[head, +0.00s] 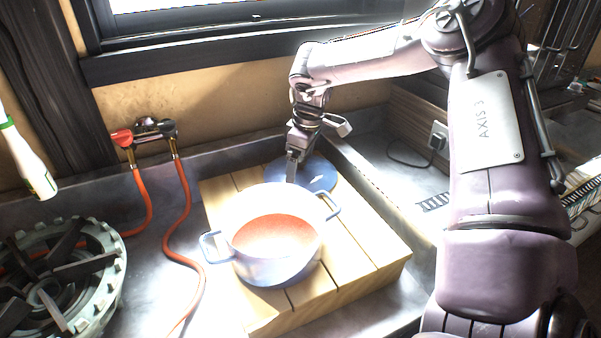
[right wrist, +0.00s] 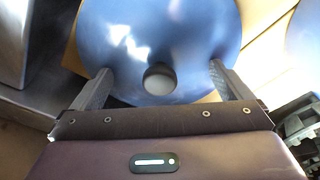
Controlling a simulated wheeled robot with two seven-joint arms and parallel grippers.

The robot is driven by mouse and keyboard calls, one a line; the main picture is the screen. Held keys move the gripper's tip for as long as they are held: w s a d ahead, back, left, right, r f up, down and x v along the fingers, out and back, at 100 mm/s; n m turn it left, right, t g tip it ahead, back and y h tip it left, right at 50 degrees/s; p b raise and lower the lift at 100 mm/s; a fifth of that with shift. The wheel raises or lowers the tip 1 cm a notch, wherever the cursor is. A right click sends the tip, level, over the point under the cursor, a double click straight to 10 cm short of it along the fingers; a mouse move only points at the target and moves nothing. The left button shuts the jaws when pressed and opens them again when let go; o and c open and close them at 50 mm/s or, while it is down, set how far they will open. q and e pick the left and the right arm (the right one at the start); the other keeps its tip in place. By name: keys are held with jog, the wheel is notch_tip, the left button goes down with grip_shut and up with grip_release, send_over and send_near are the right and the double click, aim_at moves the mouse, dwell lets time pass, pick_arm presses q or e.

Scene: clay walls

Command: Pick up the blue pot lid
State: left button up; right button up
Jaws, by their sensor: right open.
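The blue pot lid (head: 316,173) lies on the wooden board behind the pot in the head view. In the right wrist view the lid (right wrist: 190,40) fills the upper middle, with its round knob (right wrist: 160,79) between the fingers. My right gripper (head: 291,170) points down at the lid; part of the lid is hidden behind it and the pot. In the right wrist view the right gripper (right wrist: 160,85) is open, one finger on each side of the knob, with gaps on both sides. My left gripper is not in view.
A blue-white pot (head: 270,265) with a reddish inside stands on the wooden board (head: 375,250), just in front of the lid. A stove burner (head: 60,275) is at the left. Red hoses (head: 180,215) run down from taps by the wall. A socket (head: 438,136) with a cord is at the right.

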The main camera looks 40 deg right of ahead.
aim_at(300, 159)
jog(key=shift+s, duration=0.1)
jog(key=c, duration=1.2)
jog(key=shift+s+a+f, duration=0.1)
jog(key=shift+s, duration=0.1)
jog(key=c, duration=0.9)
jog(key=shift+c, duration=0.2)
